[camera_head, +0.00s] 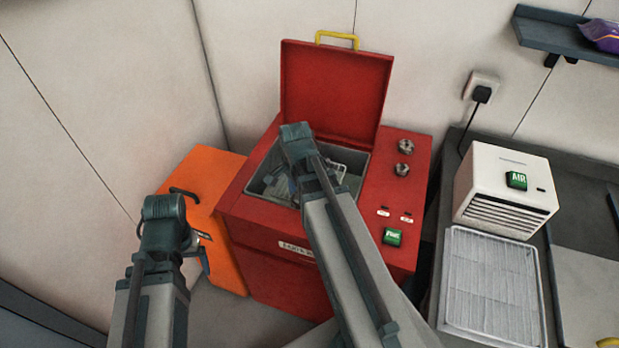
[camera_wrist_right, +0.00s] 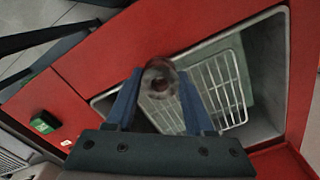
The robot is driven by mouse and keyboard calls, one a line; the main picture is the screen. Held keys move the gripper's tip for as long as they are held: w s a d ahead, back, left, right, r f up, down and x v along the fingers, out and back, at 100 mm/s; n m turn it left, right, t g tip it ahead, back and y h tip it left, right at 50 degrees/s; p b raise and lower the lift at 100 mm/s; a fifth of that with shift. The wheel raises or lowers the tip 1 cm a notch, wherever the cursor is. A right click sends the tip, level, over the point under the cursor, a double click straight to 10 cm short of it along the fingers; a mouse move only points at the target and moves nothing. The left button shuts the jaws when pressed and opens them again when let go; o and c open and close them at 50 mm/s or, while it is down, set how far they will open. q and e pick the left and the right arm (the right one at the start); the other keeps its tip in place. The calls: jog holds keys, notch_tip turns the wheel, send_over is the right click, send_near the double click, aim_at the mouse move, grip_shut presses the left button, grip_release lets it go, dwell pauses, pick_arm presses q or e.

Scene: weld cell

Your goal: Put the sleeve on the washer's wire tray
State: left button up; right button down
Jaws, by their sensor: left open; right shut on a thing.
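The red washer (camera_head: 325,270) stands open, its lid (camera_head: 335,90) raised against the wall. Its wire tray (camera_wrist_right: 222,88) is a pale grid inside the grey basin; part of it also shows in the head view (camera_head: 348,166). My right gripper (camera_wrist_right: 158,90) is over the basin, its two blue fingers shut on the sleeve (camera_wrist_right: 158,72). The sleeve is a short, dull grey-brown ring with a dark hole, seen nearly end-on above the tray. Whether it touches the tray I cannot tell. In the head view my right arm hides the sleeve. My left gripper (camera_head: 190,242) is open and empty, left of the washer.
An orange cabinet (camera_head: 225,265) stands left of the washer. Knobs and a green button (camera_head: 393,237) are on the washer's right side. A white air unit (camera_head: 507,190) and a filter panel (camera_head: 490,285) sit on the right bench. The basin rim surrounds my right gripper.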

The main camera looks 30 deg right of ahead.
jog(key=w+d, duration=0.3)
jog(key=w+d+f, duration=0.1)
jog(key=w+d, duration=0.1)
jog(key=w, duration=0.1)
jog(key=w+d+b, duration=0.1)
jog(key=w+d, duration=0.2)
jog(key=shift+w+d+f, duration=0.15)
jog(key=shift+d, duration=0.15)
jog(key=shift+w, duration=0.1)
jog(key=shift+w+d, duration=0.2)
jog(key=shift+d, duration=0.1)
jog(key=f+b, duration=0.1)
jog(key=b, duration=0.1)
jog(key=f+b, duration=0.1)
jog(key=f, duration=0.1)
jog(key=shift+w+d+f+b, duration=0.15)
jog(key=shift+w+f+b, duration=0.05)
jog(key=shift+f+b, duration=0.15)
jog(key=shift+f, duration=0.15)
jog(key=shift+c, duration=1.4)
grip_release()
jog(key=shift+r, duration=0.2)
